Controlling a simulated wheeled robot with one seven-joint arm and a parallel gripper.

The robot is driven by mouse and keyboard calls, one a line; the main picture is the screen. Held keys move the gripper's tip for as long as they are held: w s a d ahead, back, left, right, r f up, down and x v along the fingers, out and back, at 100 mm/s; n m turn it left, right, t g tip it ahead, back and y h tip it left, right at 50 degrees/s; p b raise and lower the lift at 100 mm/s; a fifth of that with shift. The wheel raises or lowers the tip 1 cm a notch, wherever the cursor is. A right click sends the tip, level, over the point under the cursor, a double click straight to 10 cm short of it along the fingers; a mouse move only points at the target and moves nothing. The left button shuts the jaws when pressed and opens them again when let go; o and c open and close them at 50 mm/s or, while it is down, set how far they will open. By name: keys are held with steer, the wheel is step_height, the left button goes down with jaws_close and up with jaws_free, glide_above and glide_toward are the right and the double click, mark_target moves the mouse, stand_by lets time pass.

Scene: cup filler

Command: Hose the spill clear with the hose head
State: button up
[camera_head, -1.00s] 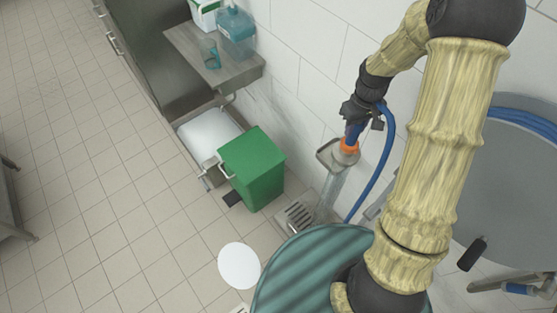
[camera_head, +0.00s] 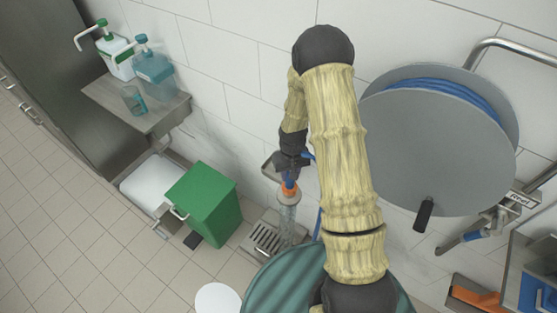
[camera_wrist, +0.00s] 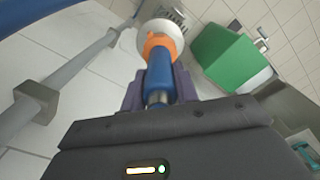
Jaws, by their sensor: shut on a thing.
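My gripper (camera_head: 292,163) is shut on the hose head (camera_head: 290,191), which has a blue handle and an orange collar. In the wrist view the blue handle of the hose head (camera_wrist: 159,72) sits between the jaws, with a pale round end beyond the collar. A clear, water-like column (camera_head: 287,218) runs down from the head beside the floor drain grate (camera_head: 267,237). A flat white round patch (camera_head: 218,299), seemingly the spill, lies on the tiles left of the drain, apart from the column. The picture's bottom edge cuts it off.
A green bin (camera_head: 203,205) stands against the wall, left of the drain. A shelf (camera_head: 155,118) with dispensers and a cup is above. A grey hose reel (camera_head: 435,150) with blue hose is on the wall at right. Tiled floor (camera_head: 60,250) at left is clear.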

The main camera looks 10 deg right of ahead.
mark_target(290, 190)
steer(key=shift+m, duration=0.4)
step_height(290, 190, down, 11)
steer(key=b, duration=0.7)
steer(key=shift+s+d+r, duration=0.1)
steer(key=shift+r, duration=0.2)
